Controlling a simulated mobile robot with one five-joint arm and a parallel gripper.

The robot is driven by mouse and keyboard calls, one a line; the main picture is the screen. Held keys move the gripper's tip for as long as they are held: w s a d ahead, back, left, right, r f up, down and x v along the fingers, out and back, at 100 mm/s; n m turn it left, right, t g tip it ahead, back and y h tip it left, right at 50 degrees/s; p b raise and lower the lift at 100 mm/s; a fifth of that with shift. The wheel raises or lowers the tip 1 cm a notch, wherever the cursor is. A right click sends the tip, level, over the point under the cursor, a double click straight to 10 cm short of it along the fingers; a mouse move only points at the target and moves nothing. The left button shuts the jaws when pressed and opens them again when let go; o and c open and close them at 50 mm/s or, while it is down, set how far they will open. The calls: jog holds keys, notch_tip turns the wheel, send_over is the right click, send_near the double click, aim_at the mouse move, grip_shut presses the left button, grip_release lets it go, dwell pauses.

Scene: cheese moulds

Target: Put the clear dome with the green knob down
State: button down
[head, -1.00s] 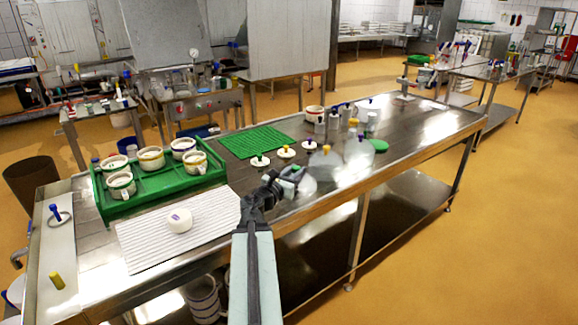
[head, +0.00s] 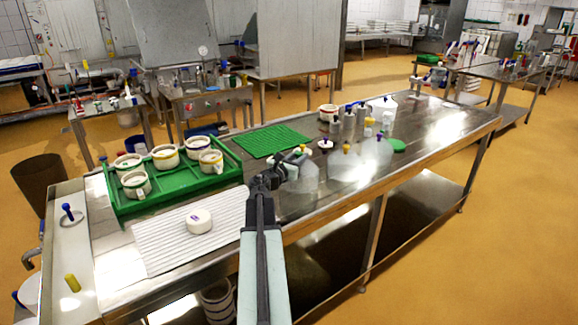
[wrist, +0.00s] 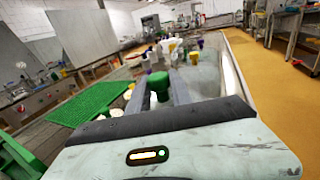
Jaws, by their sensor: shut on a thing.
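My gripper (head: 290,162) is shut on the green knob (wrist: 158,86) of a clear dome (head: 305,180), seen over the steel table's front half. The knob sits between the fingers in the wrist view. The dome hangs below the knob, its rim upright as far as I can tell. I cannot tell whether the rim touches the table. My gripper hides part of the dome and the tabletop behind it.
Clear domes with yellow knobs (head: 346,166) stand close to the right. A green mat (head: 270,141) lies behind. A green tray (head: 166,205) of moulds and a white ribbed mat (head: 165,243) with a cheese (head: 199,221) lie left. Small knobbed lids (head: 325,145) stand behind.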

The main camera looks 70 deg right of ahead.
jog(key=shift+f+b, duration=1.95)
jog(key=shift+w+r, duration=0.15)
jog(key=shift+r, duration=0.05)
jog(key=shift+f, duration=0.1)
jog(key=c, duration=1.2)
grip_release()
jog(key=shift+a, duration=0.1)
jog(key=shift+o, duration=0.2)
jog(key=w+a, duration=0.2)
jog(key=a, duration=0.9)
jog(key=shift+a, duration=0.4)
